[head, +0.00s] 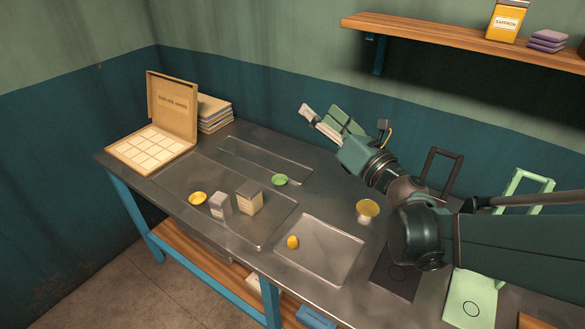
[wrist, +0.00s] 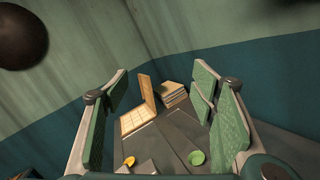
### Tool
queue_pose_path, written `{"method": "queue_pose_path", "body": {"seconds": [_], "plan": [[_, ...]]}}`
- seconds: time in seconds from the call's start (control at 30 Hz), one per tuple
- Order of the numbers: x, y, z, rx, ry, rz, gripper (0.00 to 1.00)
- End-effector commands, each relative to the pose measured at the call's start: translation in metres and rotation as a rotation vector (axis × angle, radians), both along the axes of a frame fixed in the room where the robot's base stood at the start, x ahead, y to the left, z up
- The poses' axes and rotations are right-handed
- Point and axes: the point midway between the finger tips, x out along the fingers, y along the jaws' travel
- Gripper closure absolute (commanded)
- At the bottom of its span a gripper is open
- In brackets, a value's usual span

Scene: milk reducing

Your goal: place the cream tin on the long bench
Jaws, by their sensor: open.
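The long metal-topped bench (head: 335,198) has blue legs and fills the middle of the head view. No object reads clearly as the cream tin. Small containers on the bench are a beige box (head: 250,199), a grey box (head: 220,206) and a round pale piece with a yellow top (head: 367,209). My gripper (head: 324,118) is raised above the back of the bench, pointing up and left, apart from everything. It is open and empty. In the wrist view my gripper (wrist: 162,98) has its green-padded fingers wide apart, with the bench beyond.
A yellow bowl (head: 197,198) and green bowl (head: 280,180) sit on the bench. A yellow lump (head: 293,242) lies in a shallow tray (head: 325,258). An open compartment box (head: 152,150) stands at the far left. A wall shelf (head: 450,43) is above right.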

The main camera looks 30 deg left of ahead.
Motion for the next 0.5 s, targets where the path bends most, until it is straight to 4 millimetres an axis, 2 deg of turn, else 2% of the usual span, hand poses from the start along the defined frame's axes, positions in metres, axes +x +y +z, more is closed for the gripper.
{"method": "queue_pose_path", "body": {"seconds": [0.03,0.2,0.5], "plan": [[-0.012,0.017,-0.011,-0.03,-0.047,0.044,0.43],[-0.055,0.059,-0.049,-0.125,-0.205,0.181,0.43],[-0.115,0.101,-0.107,-0.229,-0.409,0.366,0.43]]}}
